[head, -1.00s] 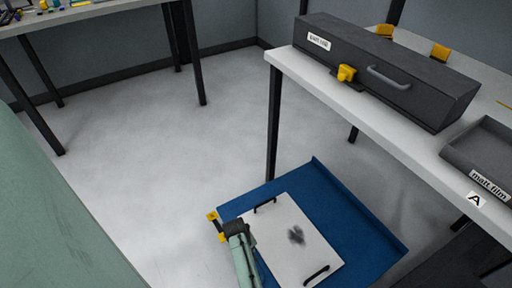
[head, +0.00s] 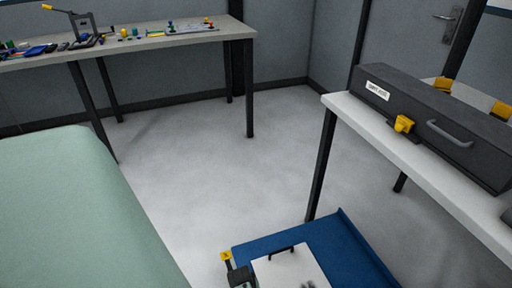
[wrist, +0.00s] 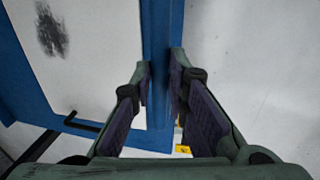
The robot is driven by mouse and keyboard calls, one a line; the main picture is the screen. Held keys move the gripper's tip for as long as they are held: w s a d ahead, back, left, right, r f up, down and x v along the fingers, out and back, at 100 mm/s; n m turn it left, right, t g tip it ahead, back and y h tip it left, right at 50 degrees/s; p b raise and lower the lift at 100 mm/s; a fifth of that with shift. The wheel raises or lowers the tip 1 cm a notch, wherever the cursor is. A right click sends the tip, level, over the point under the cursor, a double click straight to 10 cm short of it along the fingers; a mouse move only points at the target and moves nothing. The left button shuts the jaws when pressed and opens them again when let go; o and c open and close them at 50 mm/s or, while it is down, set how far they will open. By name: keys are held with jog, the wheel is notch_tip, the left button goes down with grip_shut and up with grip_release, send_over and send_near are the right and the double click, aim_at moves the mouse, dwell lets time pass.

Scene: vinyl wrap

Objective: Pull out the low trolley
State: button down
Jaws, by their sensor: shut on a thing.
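The low trolley (head: 350,256) is a flat blue platform with a raised rim, near the floor at the bottom of the head view. My gripper (wrist: 160,72) is shut on the trolley's blue rim (wrist: 160,25), with one finger on each side. In the head view my gripper (head: 240,276) shows at the trolley's left edge, mostly cut off by the frame. The trolley's near part is out of the head view.
A white-topped table (head: 425,175) with a long dark case (head: 430,125) stands at right; its dark leg (head: 321,165) meets the floor by the trolley's far edge. A green surface (head: 70,205) fills the left. Open floor (head: 205,165) lies between. A cluttered bench (head: 180,40) stands behind.

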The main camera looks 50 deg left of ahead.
jog(key=c, duration=1.6)
grip_release()
jog(key=shift+o, duration=0.2)
notch_tip(320, 180, up, 12)
jog(key=s, duration=0.2)
jog(key=shift+a, duration=0.4)
jog(key=shift+s+f, duration=0.1)
